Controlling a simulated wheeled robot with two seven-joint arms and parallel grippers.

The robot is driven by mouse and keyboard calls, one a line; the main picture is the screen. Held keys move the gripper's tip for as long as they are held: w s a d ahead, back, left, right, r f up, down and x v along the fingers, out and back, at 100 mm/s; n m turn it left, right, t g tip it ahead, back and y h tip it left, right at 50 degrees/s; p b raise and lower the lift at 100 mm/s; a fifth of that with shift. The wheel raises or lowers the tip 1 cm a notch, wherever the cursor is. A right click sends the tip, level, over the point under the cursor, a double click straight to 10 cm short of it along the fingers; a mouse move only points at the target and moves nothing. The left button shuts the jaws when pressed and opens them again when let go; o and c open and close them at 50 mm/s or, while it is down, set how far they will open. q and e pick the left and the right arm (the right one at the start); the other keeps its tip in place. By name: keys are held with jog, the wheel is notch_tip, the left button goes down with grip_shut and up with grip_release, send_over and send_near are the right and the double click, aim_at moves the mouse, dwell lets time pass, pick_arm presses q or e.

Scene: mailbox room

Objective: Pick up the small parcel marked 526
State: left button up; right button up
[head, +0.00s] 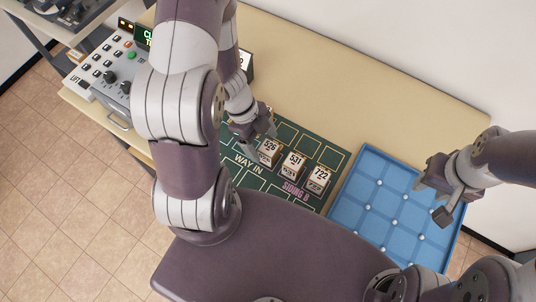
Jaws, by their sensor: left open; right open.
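The small parcel marked 526 (268,150) stands on a dark green mat (313,137) with yellow outlines, on the tan table. It is the leftmost of a row with the parcel marked 531 (293,164) and the parcel marked 722 (318,178). My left gripper (262,146) is open, right at the 526 parcel, with a finger by its left side; I cannot tell whether it touches. My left arm hides part of the mat and table. My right gripper (430,199) is open and empty above the blue tray.
A blue tray (343,190) with dividers and small white knobs lies right of the mat. A control panel (100,66) with buttons and a green-lit display stands at the left. A dark box (246,64) with a pale face sits behind my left arm. The table's far right is clear.

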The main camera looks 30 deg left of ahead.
aim_at(268, 147)
pick_arm(q)
jog(key=x, duration=0.1)
jog(key=b+x, duration=0.1)
jog(key=x, duration=0.1)
jog(key=b+x, duration=0.1)
jog(key=x, duration=0.1)
jog(key=shift+w+d, duration=0.25)
jog(key=shift+d+f+b, duration=0.1)
jog(key=shift+b, duration=0.2)
jog(key=shift+s, duration=0.15)
jog(key=c, duration=1.1)
